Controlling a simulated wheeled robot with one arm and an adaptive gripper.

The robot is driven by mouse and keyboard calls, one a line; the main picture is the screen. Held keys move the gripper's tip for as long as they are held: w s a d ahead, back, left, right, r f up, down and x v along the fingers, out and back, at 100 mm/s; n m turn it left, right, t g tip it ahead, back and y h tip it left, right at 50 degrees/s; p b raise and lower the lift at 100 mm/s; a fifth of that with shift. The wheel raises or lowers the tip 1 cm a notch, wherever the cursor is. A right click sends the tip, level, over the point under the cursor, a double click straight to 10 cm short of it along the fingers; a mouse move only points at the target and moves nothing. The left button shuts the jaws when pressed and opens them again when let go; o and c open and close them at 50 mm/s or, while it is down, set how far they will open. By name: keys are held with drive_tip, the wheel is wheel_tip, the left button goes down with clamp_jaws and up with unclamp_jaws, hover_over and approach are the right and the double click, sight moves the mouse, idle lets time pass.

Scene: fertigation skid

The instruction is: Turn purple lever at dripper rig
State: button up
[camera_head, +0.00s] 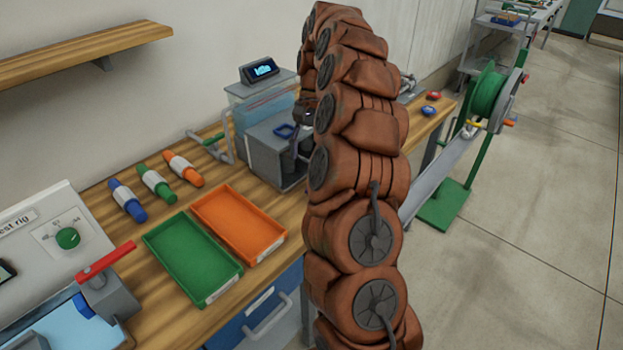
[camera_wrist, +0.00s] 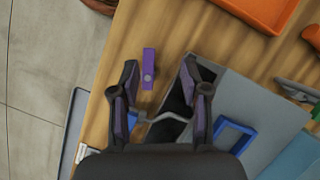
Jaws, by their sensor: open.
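The purple lever (camera_wrist: 149,68) shows in the wrist view as a short upright bar with a light round pivot. It lies between the fingers of my gripper (camera_wrist: 160,68), closer to the left one, with no clear contact. My gripper is open, and its fingers reach either side of the lever. The grey rig body (camera_wrist: 268,105) is to the right, with a blue square frame (camera_wrist: 235,133) on it. In the head view the grey rig (camera_head: 262,153) stands on the bench beside my arm. The lever is hidden there behind my arm.
A green tray (camera_head: 152,237) and an orange tray (camera_head: 279,248) lie on the wooden bench left of the rig. Several coloured cylinders (camera_head: 158,186) lie behind them. A red-handled test rig (camera_head: 118,297) is at the lower left. A green hose reel (camera_head: 487,93) stands at right.

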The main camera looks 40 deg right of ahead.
drive_tip(key=d, duration=0.1)
drive_tip(key=d+f+m, duration=0.1)
drive_tip(key=d, duration=0.1)
drive_tip(key=shift+w+d+f, duration=0.15)
drive_tip(key=shift+d+f, duration=0.1)
drive_tip(key=shift+f, duration=0.05)
drive_tip(key=shift+p+x, duration=1.1)
drive_tip(key=shift+x, duration=2.8)
clamp_jaws()
